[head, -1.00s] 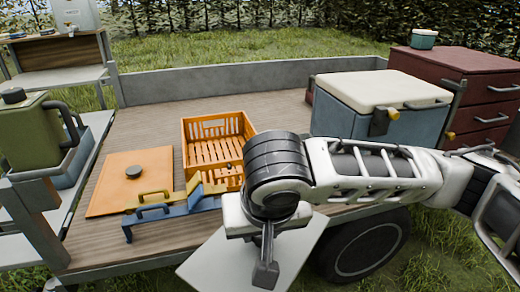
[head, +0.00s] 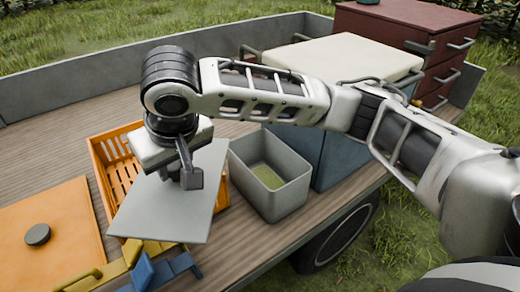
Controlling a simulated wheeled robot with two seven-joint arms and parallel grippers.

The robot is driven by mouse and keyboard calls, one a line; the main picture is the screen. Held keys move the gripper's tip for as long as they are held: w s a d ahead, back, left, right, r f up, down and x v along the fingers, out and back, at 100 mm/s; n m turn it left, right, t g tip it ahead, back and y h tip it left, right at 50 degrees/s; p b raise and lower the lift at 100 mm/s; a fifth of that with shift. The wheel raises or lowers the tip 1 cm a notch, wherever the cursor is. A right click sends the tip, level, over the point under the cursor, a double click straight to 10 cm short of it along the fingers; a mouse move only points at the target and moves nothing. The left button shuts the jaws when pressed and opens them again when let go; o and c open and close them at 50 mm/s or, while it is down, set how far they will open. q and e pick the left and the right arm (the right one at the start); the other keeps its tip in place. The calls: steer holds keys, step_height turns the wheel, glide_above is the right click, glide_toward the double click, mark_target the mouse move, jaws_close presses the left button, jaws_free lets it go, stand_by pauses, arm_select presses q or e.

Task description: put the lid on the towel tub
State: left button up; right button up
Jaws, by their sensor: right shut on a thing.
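The towel tub (head: 241,165) is a grey open box on the wooden bed, with something yellow-green lying at its bottom. The lid (head: 160,215) is a flat, light grey panel. My right gripper (head: 188,178) is shut on the lid and holds it above the bed, left of the tub and in front of the orange crate. The lid is apart from the tub's opening, and its grip point is partly hidden by the gripper. My left gripper is out of view.
The orange crate (head: 108,163) is partly covered by the lid. An orange board (head: 65,225) with a dark knob lies at left. Yellow (head: 110,272) and blue (head: 160,272) handled tools lie in front. A blue cooler (head: 345,150) with a white top stands close right of the tub.

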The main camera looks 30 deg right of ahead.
steer(key=w+d+n, duration=0.1)
steer(key=w+d, duration=0.1)
steer(key=w, duration=0.1)
steer(key=w+d+r+n+y, duration=0.1)
steer(key=w, duration=0.1)
steer(key=w+d+n, duration=0.2)
steer(key=w, duration=0.1)
steer(key=shift+w+d+r+g+y+p, duration=0.3)
steer(key=shift+w+d+r, duration=0.05)
steer(key=w+d+f+n+g+y, duration=0.1)
steer(key=w+d+f+n, duration=0.15)
steer(key=d, duration=0.55)
steer(key=w+d+f+n, duration=0.1)
steer(key=d+f, duration=0.2)
steer(key=d, duration=0.5)
steer(key=s+d+f, duration=0.1)
steer(key=d+f, duration=0.4)
steer(key=f, duration=0.4)
steer(key=shift+s+f+p, duration=0.15)
steer(key=shift+s+p, duration=0.05)
steer(key=shift+p, duration=0.25)
steer(key=shift+f+n, duration=0.1)
steer(key=shift+n, duration=0.15)
steer(key=shift+f, duration=0.25)
steer(key=o, duration=1)
steer(key=shift+o, duration=0.2)
